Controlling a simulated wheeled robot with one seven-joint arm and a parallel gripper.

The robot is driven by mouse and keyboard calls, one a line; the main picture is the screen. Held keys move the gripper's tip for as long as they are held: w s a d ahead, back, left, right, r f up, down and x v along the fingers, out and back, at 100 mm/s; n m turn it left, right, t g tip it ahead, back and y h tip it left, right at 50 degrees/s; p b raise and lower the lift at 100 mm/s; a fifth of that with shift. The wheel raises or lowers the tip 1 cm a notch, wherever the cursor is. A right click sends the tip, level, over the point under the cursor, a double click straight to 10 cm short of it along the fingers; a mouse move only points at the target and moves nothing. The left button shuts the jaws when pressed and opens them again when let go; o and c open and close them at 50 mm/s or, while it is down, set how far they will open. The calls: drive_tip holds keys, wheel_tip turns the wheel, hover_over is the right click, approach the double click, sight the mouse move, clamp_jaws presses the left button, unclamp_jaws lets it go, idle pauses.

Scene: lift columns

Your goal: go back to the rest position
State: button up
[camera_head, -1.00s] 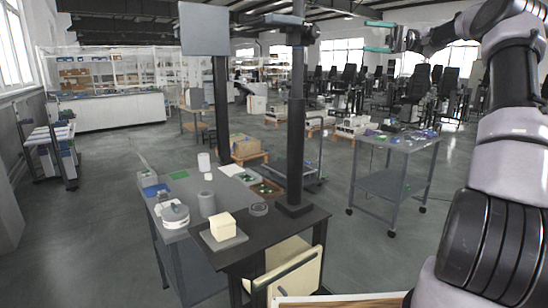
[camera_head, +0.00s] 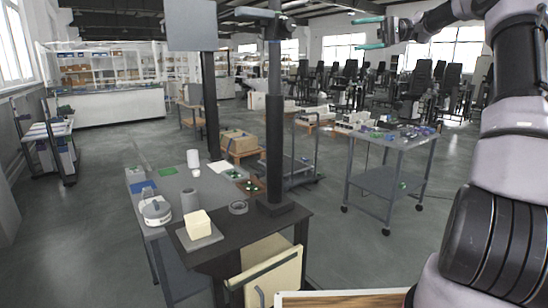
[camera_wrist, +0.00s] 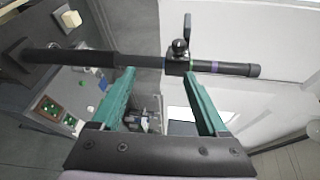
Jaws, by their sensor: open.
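My gripper (camera_head: 362,33) is raised at the upper right in the head view, its two green fingers spread apart with nothing between them. In the wrist view the open gripper (camera_wrist: 160,76) points towards a dark lift column (camera_wrist: 110,60) that crosses the picture lengthwise. A clamp with a round knob (camera_wrist: 179,50) sits on that column, beyond the fingertips. In the head view the lift column (camera_head: 274,150) stands upright on the dark table, left of my gripper and apart from it. My arm fills the right edge of the head view.
The dark table (camera_head: 228,248) holds a cream block (camera_head: 198,222) on a grey plate and a dark ring (camera_head: 238,207). A second column bears a grey panel (camera_head: 191,25). A grey cart (camera_head: 385,182) stands to the right. Open floor lies between cart and table.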

drive_tip(key=s+a+f+m+t+h, duration=0.1)
drive_tip(key=s+a+f+h, duration=0.25)
drive_tip(key=s+a, duration=0.2)
drive_tip(key=s+a+f+m+t+h, duration=0.2)
drive_tip(key=s+a+f+h, duration=0.15)
drive_tip(key=s, duration=0.35)
drive_tip(key=s+d+f+m+t+h, duration=0.1)
drive_tip(key=s+d+f+t+h, duration=0.2)
drive_tip(key=s, duration=0.6)
drive_tip(key=s+d+f+m+t+h, duration=0.2)
drive_tip(key=s+d+f+t+h, duration=0.1)
drive_tip(key=s, duration=0.7)
wheel_tip(320, 180, down, 2)
drive_tip(key=shift+s+d+f+t+h, duration=0.1)
drive_tip(key=shift+s+d+t+h, duration=0.25)
drive_tip(key=shift+d+t, duration=0.6)
